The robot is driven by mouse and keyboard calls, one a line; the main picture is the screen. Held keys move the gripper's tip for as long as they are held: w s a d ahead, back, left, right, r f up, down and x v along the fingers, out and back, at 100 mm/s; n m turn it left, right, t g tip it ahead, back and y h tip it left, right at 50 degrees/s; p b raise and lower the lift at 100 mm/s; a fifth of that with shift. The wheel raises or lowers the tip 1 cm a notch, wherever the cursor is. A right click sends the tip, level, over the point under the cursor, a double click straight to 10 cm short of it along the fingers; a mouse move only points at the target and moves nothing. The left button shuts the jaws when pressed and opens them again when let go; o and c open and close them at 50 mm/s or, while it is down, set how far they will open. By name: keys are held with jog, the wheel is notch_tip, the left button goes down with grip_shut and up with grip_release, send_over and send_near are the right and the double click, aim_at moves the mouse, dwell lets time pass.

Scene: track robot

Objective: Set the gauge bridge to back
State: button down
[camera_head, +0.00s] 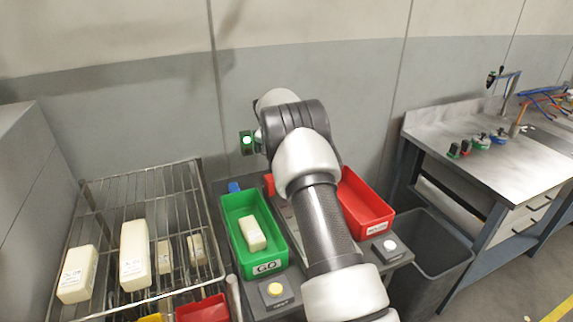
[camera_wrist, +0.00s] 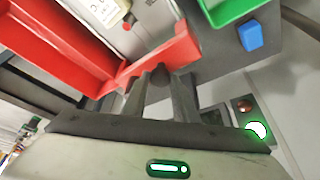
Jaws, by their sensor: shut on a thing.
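In the wrist view my gripper (camera_wrist: 168,76) has its two dark fingers closed around a small dark rounded piece at the lower edge of a red bar (camera_wrist: 178,48), which looks like part of the gauge bridge. The bar slants across the view, beside the red bin (camera_wrist: 55,35) on the left. In the head view only a bit of red (camera_head: 268,185) shows between the green bin (camera_head: 228,222) and my arm. My arm hides my gripper and most of the bridge there, so I cannot tell the bridge's exact setting.
The green bin holds a pale block (camera_head: 252,233). The red bin also shows in the head view (camera_head: 372,205) right of my arm. A wire rack (camera_head: 180,205) with several blocks stands left. A lit green signal lamp (camera_head: 247,143) is by the wall. A grey waste bin (camera_head: 445,255) stands right.

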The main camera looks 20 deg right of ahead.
jog(key=shift+w+a+r, duration=0.1)
jog(key=shift+w+r, duration=0.05)
jog(key=shift+w, duration=0.05)
jog(key=c, duration=1.4)
grip_release()
jog(key=shift+w, duration=0.15)
jog(key=shift+c, duration=0.2)
jog(key=v, duration=1.7)
jog(key=shift+s, duration=0.3)
jog(key=shift+a+r, duration=0.1)
